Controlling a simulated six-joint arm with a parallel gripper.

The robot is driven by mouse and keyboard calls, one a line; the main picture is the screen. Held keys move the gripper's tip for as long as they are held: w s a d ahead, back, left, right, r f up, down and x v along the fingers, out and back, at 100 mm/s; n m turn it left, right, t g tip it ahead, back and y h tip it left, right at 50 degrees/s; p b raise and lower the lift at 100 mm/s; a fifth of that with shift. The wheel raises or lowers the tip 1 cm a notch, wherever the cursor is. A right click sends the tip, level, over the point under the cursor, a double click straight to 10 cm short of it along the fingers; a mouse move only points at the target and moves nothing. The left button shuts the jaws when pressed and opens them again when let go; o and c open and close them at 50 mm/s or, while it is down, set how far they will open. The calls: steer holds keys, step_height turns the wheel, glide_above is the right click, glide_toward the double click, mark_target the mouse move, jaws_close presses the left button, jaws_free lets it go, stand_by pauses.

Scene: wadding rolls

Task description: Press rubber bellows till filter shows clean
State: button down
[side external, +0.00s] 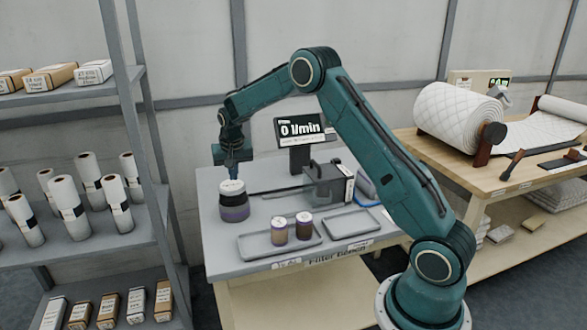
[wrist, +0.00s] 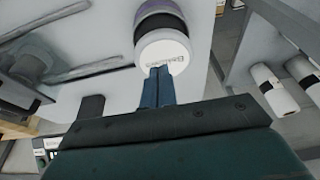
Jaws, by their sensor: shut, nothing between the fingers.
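A round dark body with a purple band and a white labelled top, which looks like the rubber bellows (side external: 234,207), stands upright at the left of the bench; its white top (wrist: 165,52) also shows in the wrist view. My gripper (side external: 232,175) points down just above that top, shut and empty. In the wrist view my fingertips (wrist: 158,73) are together at the edge of the white top; I cannot tell whether they touch it. A display (side external: 299,129) behind reads 0 l/min. Two small brown-and-purple jars, one left (side external: 279,232) and one right (side external: 304,226), stand on a tray; whether either is the filter is unclear.
A grey tray (side external: 250,246) holds the jars, and an empty tray (side external: 352,225) lies to its right. A dark grey fixture (side external: 326,186) stands mid-bench. A shelf with white rolls (side external: 68,205) is close on the left. A wooden table (side external: 480,178) with a quilted roll (side external: 455,115) is right.

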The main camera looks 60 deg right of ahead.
steer(key=v, duration=0.8)
stand_by(0.4)
steer(key=s+a+r+n+t+y, duration=0.1)
steer(key=s+a+r+n, duration=0.1)
steer(key=s+a+r, duration=0.6)
steer(key=s+a+r+n+t, duration=0.15)
steer(key=s+a+r, duration=0.3)
steer(key=s, duration=0.45)
steer(key=s+a+f+n, duration=0.1)
steer(key=s+a+n, duration=0.1)
steer(key=s, duration=0.8)
steer(key=s+a+f+n+y, duration=0.1)
steer(key=s+a+n, duration=0.2)
steer(key=s, duration=0.7)
steer(key=shift+s+a+f+t, duration=0.2)
steer(key=shift+a+t, duration=0.15)
steer(key=shift+a, duration=0.2)
